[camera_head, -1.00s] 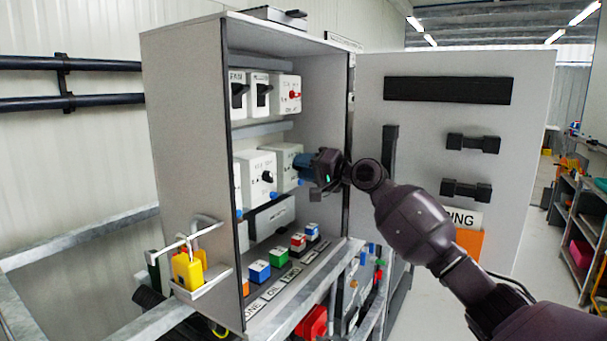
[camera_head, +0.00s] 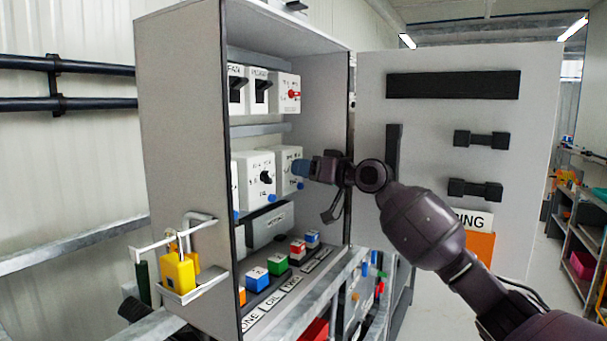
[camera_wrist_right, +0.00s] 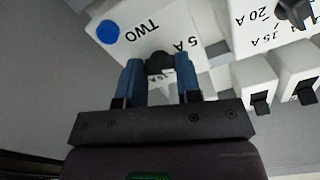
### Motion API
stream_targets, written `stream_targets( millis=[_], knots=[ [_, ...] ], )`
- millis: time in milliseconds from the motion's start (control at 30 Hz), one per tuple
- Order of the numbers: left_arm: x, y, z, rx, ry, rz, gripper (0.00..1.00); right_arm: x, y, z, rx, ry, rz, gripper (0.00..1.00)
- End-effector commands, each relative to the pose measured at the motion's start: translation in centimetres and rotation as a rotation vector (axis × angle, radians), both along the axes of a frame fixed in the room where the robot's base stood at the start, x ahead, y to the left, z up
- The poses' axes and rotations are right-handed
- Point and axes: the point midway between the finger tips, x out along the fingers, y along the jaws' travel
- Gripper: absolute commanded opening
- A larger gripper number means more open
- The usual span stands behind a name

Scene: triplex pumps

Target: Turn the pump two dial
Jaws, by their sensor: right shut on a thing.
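The pump two box (camera_head: 287,184) is a white box with a blue dot, on the right of the middle row inside the open cabinet. In the right wrist view the box (camera_wrist_right: 140,38) shows upside down with the word TWO, and its black dial (camera_wrist_right: 160,61) sits between my blue fingers. My right gripper (camera_head: 301,169) is at the front of this box. In the wrist view the gripper (camera_wrist_right: 160,75) is shut on the dial, with one finger on each side. The gripper hides the dial in the head view. My left gripper is not in view.
Another white dial box (camera_head: 257,176) stands just left of pump two. Above are switch boxes and a box with a red knob (camera_head: 293,95). Coloured buttons (camera_head: 277,264) line the cabinet floor. The open cabinet door (camera_head: 440,130) stands to the right, behind my arm.

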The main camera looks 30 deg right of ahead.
Motion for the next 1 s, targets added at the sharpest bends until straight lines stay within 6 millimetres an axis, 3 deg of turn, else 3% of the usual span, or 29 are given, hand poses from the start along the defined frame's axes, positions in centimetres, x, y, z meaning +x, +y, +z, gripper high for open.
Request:
stream_targets(
  millis=[667,700,800,867,1000],
  knots=[
    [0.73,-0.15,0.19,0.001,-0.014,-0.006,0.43,0.01,0.02,-0.1,-0.057,-0.031,0.001,0.08],
    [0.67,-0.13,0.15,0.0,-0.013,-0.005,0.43,0.01,0.02,-0.1,-0.057,-0.031,0.001,0.35],
    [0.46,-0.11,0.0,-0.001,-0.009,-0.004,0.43,0.01,0.02,-0.09,-0.057,-0.031,0.001,0.5],
    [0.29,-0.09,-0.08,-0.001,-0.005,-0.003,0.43,0.01,0.02,-0.07,-0.057,-0.031,0.001,0.57],
    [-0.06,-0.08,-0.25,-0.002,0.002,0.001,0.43,0.01,0.01,-0.04,-0.057,-0.032,0.0,0.57]
  ],
)
